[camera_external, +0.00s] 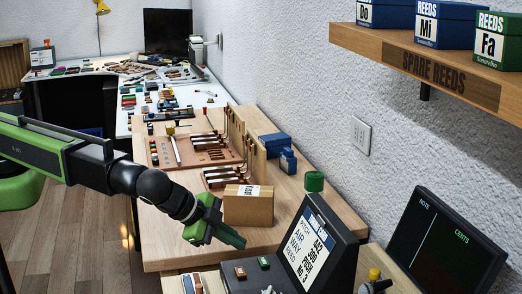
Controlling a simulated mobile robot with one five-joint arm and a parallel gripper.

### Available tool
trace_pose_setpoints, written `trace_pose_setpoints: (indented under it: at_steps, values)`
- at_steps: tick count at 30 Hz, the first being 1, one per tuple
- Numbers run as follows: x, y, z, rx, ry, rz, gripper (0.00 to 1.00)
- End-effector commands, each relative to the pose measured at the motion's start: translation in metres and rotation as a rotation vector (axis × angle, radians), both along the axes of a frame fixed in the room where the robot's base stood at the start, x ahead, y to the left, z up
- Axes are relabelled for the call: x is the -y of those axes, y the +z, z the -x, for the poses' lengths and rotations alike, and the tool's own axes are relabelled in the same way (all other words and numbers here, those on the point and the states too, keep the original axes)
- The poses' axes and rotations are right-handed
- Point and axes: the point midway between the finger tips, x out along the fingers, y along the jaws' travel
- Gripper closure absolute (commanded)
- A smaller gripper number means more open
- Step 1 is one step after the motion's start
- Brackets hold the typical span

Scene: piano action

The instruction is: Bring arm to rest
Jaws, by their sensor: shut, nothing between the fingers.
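My arm reaches in from the left in the external view, with green and black links. My gripper (232,238) is at the end of it, green and pointing down to the right. It is shut and empty. It is in front of a small cardboard box (248,207) with a white label, near the front edge of the wooden table (170,243). I cannot tell whether the gripper touches anything there.
A black console (318,245) with a sheet reading "PITCH" stands right of the gripper. A dark "NOTE CENTS" screen (445,245) is further right. A piano action model (205,155) sits behind the box.

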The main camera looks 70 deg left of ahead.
Motion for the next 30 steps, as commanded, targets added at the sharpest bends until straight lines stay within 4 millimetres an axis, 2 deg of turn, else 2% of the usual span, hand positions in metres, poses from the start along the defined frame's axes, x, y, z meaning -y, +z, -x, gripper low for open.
trace_pose_setpoints:
  at_steps: [1, 2, 16, 18, 20, 22, 23, 24, 27, 30]
  values:
    - [0.0, 0.009, 0.0, 0.0, 0.0, 0.0, 1.0]
    - [0.0, 0.01, 0.0, 0.0, 0.0, 0.0, 1.0]
    - [0.0, 0.007, 0.0, 0.0, 0.0, 0.0, 1.0]
    - [-0.011, 0.008, -0.01, -0.002, 0.024, 0.016, 1.0]
    - [-0.032, 0.008, -0.029, -0.005, 0.068, 0.049, 1.0]
    - [-0.071, 0.01, -0.061, -0.007, 0.151, 0.109, 1.0]
    - [-0.092, 0.011, -0.077, -0.005, 0.192, 0.141, 1.0]
    - [-0.121, 0.012, -0.096, -0.004, 0.249, 0.186, 1.0]
    - [-0.193, 0.015, -0.137, 0.009, 0.384, 0.294, 1.0]
    - [-0.256, 0.018, -0.165, 0.028, 0.493, 0.381, 1.0]
